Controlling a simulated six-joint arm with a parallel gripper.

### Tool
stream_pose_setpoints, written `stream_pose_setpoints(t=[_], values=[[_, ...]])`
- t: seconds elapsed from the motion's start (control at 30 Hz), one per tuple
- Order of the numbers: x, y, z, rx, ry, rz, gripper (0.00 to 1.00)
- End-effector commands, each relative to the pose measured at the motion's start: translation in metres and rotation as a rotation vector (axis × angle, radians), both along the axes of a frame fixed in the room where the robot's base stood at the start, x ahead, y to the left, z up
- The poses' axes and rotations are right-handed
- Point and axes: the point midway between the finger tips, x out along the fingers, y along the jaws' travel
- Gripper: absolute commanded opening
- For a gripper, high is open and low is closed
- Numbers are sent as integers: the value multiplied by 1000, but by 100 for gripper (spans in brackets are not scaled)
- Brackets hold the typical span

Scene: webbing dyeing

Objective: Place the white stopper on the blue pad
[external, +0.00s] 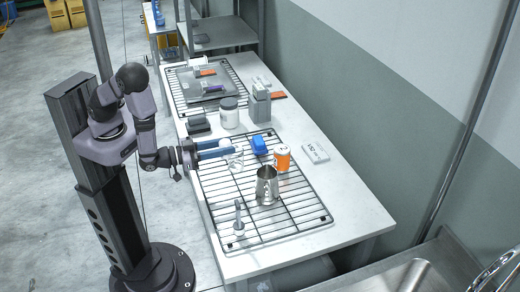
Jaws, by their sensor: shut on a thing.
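My gripper (228,148) reaches out level over the wire rack (282,218), with its two blue fingers pointing right. It is shut on a small whitish thing at the fingertips, which I take for the white stopper (226,143); the fingers hide most of it. The blue pad (259,145) is a small, rounded blue block on the rack, just right of the fingertips and apart from them. A clear glass vessel (236,160) stands on the rack just below and beyond the fingertips.
A steel pitcher (267,185) and an orange-and-white can (282,158) stand right of the gripper. A grey upright tool (239,218) stands at the rack's front. A white jar (229,113) and grey blocks (260,105) are behind. The rack's front right is clear.

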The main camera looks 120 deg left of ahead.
Motion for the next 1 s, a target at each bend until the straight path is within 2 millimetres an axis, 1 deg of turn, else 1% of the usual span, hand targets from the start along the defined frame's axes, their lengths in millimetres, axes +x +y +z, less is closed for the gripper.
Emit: stream_pose_setpoints(t=[0.1, 0.23, 0.37, 0.47, 0.83, 1.0], values=[[9, -12, -5, 4, 5, -59, 8], [14, -18, -8, 3, 6, -89, 8], [15, -19, -12, 3, 6, -90, 8], [14, -19, -20, 3, 6, -90, 8], [14, -18, -63, 4, 8, -89, 8], [14, -18, -67, 4, 7, -89, 8]])
